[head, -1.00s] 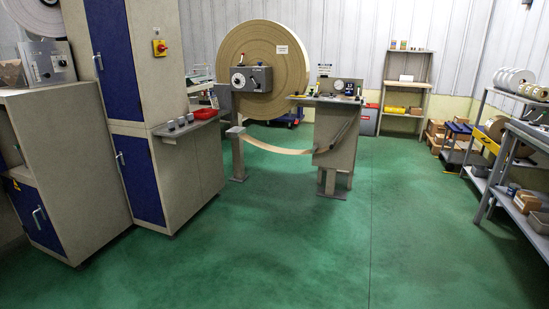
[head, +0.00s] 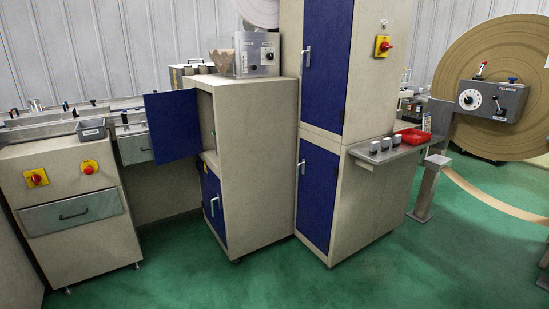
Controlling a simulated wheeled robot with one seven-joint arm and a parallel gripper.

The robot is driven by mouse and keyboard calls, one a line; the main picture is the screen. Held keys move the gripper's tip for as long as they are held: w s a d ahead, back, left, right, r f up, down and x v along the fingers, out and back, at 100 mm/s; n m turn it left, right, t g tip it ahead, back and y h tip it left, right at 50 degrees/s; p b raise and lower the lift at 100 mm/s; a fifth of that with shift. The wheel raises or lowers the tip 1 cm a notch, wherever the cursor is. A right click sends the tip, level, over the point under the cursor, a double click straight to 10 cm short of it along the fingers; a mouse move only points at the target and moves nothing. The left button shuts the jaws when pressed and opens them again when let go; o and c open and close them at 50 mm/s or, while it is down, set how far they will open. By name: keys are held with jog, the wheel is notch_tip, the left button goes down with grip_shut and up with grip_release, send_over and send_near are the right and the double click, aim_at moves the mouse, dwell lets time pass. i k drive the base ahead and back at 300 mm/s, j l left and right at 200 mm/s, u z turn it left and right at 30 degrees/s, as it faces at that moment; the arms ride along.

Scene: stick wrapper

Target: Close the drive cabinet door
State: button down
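A beige cabinet (head: 258,165) of middle height stands left of centre in the head view. Its upper blue door (head: 172,127) stands open, swung out to the left, and a dark compartment (head: 208,128) shows beside it. Its lower blue door (head: 213,205), with a light bar handle and a small yellow label, looks shut. No label in view names the drive cabinet. My gripper is not in view.
A beige machine (head: 75,205) stands at left. The green floor (head: 290,275) in front is clear.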

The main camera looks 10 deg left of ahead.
aim_at(173, 116)
jog(key=i+j+u, duration=0.3)
jog(key=i+u, duration=0.7)
jog(key=i+l+u, duration=0.1)
jog(key=i+u, duration=0.4)
jog(key=i, duration=0.05)
